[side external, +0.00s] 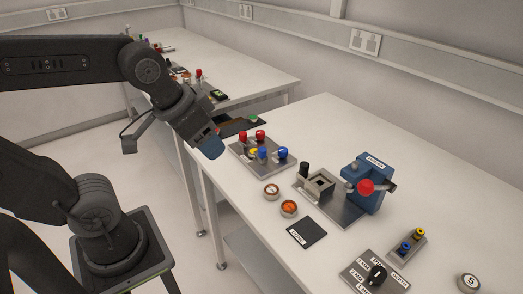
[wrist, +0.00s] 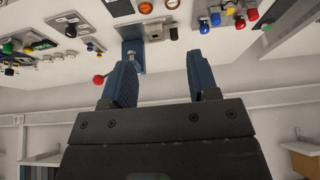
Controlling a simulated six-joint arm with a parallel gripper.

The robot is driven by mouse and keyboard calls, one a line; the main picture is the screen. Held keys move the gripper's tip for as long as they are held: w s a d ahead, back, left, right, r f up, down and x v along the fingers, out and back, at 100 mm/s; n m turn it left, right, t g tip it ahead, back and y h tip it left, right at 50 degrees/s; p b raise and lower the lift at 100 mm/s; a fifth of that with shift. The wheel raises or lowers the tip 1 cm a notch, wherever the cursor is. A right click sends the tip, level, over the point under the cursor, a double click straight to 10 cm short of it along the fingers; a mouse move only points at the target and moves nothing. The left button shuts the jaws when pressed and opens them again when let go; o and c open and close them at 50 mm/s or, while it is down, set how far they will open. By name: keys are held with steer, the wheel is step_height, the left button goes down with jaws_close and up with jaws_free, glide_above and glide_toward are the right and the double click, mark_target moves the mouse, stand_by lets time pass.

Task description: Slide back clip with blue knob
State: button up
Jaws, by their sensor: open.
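A grey plate (side external: 240,151) with clips carries red knobs (side external: 260,134), blue knobs (side external: 282,153) and a yellow knob (side external: 253,152). It stands near the table's left edge in the side view. In the wrist view its blue knob (wrist: 215,19) and red knob (wrist: 240,24) show at the upper right. My gripper (side external: 209,147) hangs in the air left of this plate, apart from it. The wrist view shows its two blue fingers (wrist: 160,59) spread with nothing between them. I cannot tell which blue knob belongs to the task's clip.
A blue device with a red ball knob (side external: 366,186) stands right of the plate. Round buttons (side external: 288,208), a black label plate (side external: 307,233), a dial panel (side external: 377,276) and a small block with blue and yellow knobs (side external: 406,247) lie nearer the front. The back right tabletop is clear.

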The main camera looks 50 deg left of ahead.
steer(key=w+a+r+n+g, duration=0.15)
steer(key=w+a, duration=0.25)
steer(key=w, duration=0.5)
steer(key=n+g, duration=0.1)
steer(key=g, duration=0.3)
glide_above(262, 149)
step_height(262, 149, down, 9)
step_height(262, 149, down, 14)
steer(key=shift+r, duration=0.1)
jaws_close()
